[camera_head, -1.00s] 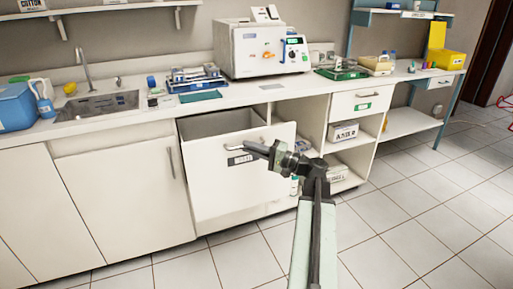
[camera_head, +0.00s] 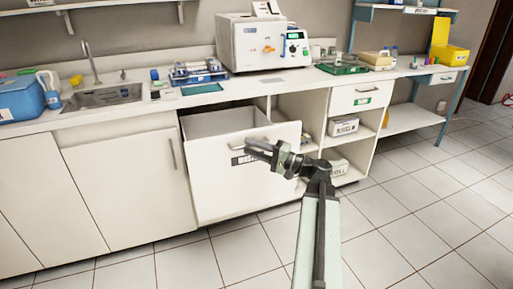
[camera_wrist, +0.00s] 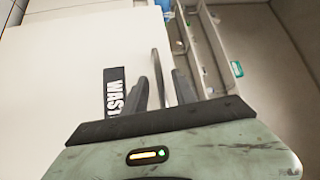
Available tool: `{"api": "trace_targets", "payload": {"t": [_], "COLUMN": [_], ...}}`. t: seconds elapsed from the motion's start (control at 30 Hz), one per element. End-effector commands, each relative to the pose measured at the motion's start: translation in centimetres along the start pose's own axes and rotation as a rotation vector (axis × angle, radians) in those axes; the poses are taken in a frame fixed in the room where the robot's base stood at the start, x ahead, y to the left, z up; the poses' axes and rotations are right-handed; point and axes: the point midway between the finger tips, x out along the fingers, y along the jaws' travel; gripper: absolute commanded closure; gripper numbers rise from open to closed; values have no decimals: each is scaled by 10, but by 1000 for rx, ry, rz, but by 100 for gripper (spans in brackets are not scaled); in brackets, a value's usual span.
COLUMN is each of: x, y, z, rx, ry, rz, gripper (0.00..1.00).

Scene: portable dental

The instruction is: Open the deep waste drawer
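The deep waste drawer (camera_head: 220,185) is pulled out from under the counter, its open top showing a grey inside (camera_head: 222,122). Its white front carries a bar handle (camera_head: 237,149) and a dark label (camera_head: 241,160). In the wrist view, the label (camera_wrist: 113,92) reads "WAST", with the rest covered. My gripper (camera_head: 250,148) is at the handle, its two fingers apart. The wrist view shows the fingers (camera_wrist: 162,90) spread, with a thin bar-like piece between them, probably the handle. Contact cannot be told.
A closed cabinet door (camera_head: 130,185) is left of the drawer. Open shelves (camera_head: 345,140) with boxes stand to its right. The counter (camera_head: 280,82) above holds a sink, trays and a white machine (camera_head: 262,45). Tiled floor (camera_head: 400,220) in front is clear.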

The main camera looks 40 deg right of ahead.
Motion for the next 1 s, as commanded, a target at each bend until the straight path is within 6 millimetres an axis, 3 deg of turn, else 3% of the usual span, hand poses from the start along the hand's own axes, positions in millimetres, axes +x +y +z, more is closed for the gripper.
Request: {"api": "trace_targets", "payload": {"t": [0.27, 0.7, 1.0], "x": [-5, -77, -81], "y": [0, 1, 0], "z": [-2, 0, 0], "rx": [-1, -1, -1], "ry": [5, 4, 3], "rz": [1, 1, 1], "gripper": [68, 68, 68]}}
